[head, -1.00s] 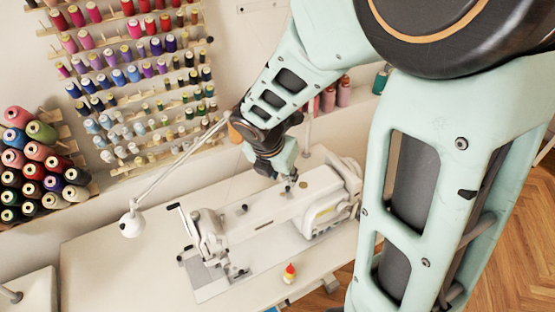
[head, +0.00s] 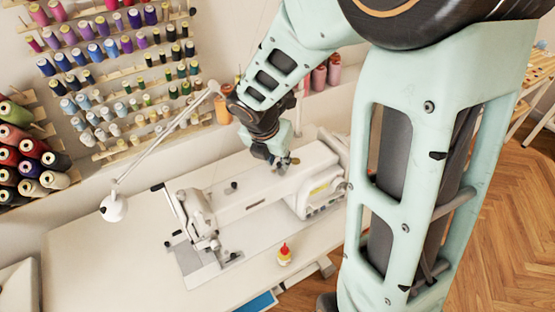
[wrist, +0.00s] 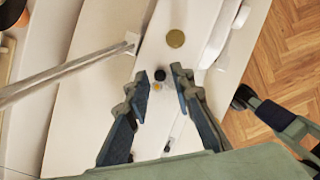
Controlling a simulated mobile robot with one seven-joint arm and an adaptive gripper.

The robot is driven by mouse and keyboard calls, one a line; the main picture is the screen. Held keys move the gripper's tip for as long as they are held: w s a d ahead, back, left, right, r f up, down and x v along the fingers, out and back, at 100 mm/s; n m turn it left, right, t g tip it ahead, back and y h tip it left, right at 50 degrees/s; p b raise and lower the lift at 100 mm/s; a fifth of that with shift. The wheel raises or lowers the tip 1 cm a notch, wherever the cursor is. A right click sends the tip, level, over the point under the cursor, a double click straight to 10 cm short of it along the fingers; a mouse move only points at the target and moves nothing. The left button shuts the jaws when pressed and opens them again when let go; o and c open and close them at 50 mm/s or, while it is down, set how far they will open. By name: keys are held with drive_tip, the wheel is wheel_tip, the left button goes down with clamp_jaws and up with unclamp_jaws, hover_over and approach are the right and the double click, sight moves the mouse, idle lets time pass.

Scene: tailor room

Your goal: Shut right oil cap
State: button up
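The white sewing machine (head: 255,190) stands on a white table. My gripper (head: 280,162) is over the right part of its top, where the arm hides the surface below. In the wrist view my gripper (wrist: 160,74) is open and empty. A small round black cap (wrist: 160,74) shows between its fingertips, with a yellow spot (wrist: 157,87) beside it, which fits the right oil cap. I cannot tell whether the fingers touch it or how far open it is. A dark knob (head: 234,186) sits further left on the machine top. A brass disc (wrist: 176,38) lies beyond the fingertips.
A red-topped oil bottle (head: 285,255) stands on the table (head: 110,260) in front of the machine. A lamp (head: 113,207) with a long thin arm stands behind at left. Thread spools (head: 120,50) hang on the wall. The table's left part is clear.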

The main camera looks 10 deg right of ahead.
clamp_jaws()
drive_tip(key=shift+m, duration=0.4)
drive_tip(key=m, duration=0.1)
drive_tip(key=m+g+h, duration=0.1)
drive_tip(key=m, duration=0.1)
drive_tip(key=shift+w+a+b, duration=0.15)
drive_tip(key=shift+a+b, duration=0.05)
drive_tip(key=shift+b, duration=0.1)
drive_tip(key=m+g, duration=0.1)
drive_tip(key=m, duration=0.2)
drive_tip(key=shift+w+m, duration=0.15)
drive_tip(key=shift+m, duration=0.15)
drive_tip(key=m+g+p, duration=0.1)
drive_tip(key=m, duration=0.1)
drive_tip(key=m+g, duration=0.1)
drive_tip(key=m, duration=0.1)
drive_tip(key=shift+w+h+p, duration=0.2)
drive_tip(key=shift+h+p, duration=0.1)
drive_tip(key=shift+p, duration=0.1)
drive_tip(key=shift+w+m+g+p, duration=0.15)
drive_tip(key=shift+m+g+p, duration=0.5)
drive_tip(key=shift+m, duration=1.65)
